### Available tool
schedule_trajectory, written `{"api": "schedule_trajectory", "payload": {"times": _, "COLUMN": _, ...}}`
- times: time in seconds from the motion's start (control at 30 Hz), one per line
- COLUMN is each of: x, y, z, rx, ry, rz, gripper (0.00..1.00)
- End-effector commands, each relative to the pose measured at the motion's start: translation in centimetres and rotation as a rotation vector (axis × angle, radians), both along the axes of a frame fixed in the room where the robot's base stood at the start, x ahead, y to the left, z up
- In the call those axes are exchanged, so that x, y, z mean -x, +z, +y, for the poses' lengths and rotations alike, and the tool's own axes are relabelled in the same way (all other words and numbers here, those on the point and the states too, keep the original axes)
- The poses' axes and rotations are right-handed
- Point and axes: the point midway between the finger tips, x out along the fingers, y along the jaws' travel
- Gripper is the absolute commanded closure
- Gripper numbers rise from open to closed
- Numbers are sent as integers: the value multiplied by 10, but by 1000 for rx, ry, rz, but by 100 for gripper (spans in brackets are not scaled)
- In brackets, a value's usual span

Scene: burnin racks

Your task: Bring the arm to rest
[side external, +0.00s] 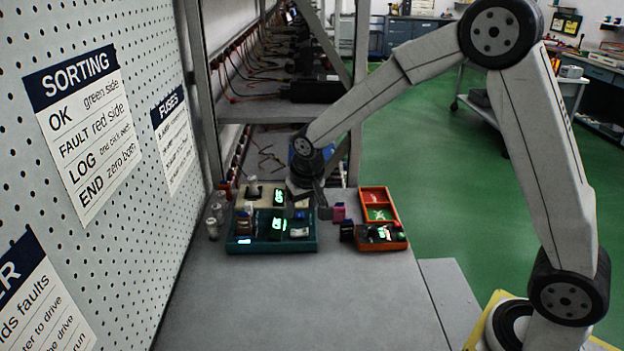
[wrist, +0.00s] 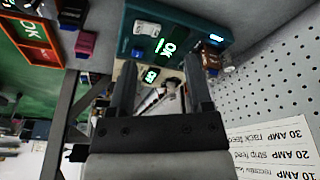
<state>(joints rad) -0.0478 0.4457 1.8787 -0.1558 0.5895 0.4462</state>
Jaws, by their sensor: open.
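My gripper (side external: 312,196) is above the bench by the right edge of a teal tray (side external: 262,248). In the wrist view my gripper (wrist: 160,76) has its two fingers apart, and I see nothing held between them. My arm reaches in from the right in a high bend. The teal tray, with several small modules and lit green displays, lies beyond the fingertips in the wrist view (wrist: 126,42). How far the fingers are above it is hard to tell.
An orange tray (side external: 402,245) with modules stands right of the teal one. Small blocks (side external: 339,212) stand between the trays. Small clear jars (side external: 212,229) stand at left by the pegboard (side external: 150,60). The front bench (side external: 290,310) is bare. Rack posts (side external: 203,90) rise behind.

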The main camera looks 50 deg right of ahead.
Motion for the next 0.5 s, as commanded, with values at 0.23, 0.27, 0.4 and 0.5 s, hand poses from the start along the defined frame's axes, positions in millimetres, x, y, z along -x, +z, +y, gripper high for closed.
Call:
{"api": "schedule_trajectory", "payload": {"times": 0.23, "x": 67, "y": 1, "z": -4, "rx": -11, "ry": 104, "rz": 9, "gripper": 35}}
{"api": "schedule_trajectory", "payload": {"times": 0.27, "x": 75, "y": 0, "z": -4, "rx": -11, "ry": 117, "rz": 10, "gripper": 35}}
{"api": "schedule_trajectory", "payload": {"times": 0.4, "x": 115, "y": -3, "z": -6, "rx": -13, "ry": 173, "rz": 13, "gripper": 35}}
{"api": "schedule_trajectory", "payload": {"times": 0.5, "x": 142, "y": -6, "z": -6, "rx": -13, "ry": 210, "rz": 15, "gripper": 35}}
